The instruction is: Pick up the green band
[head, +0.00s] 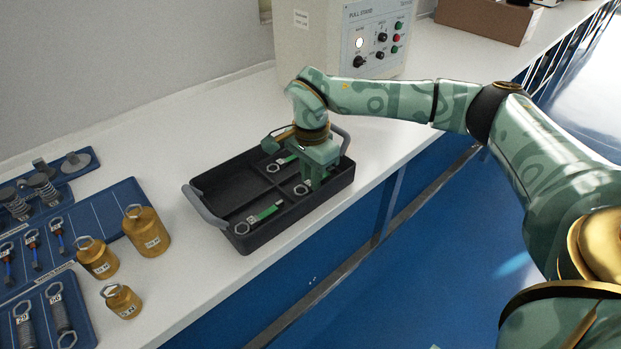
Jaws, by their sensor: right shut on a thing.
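Several ringed pieces with green bands lie in the black tray (200,190). One green-banded piece (264,214) lies in the front left compartment, and another (281,163) lies in a back compartment. A third green-banded piece (302,189) lies under my right gripper (314,183), in the right part of the tray. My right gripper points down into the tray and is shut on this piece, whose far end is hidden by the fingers. I cannot tell whether the piece is off the tray floor. My left gripper is not in view.
Brass weights (147,231) with hooks stand left of the tray. Blue boards (115,212) with springs and hooked parts lie at the far left. A pull stand box (340,45) stands behind the tray, and a brown box (485,20) sits further right.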

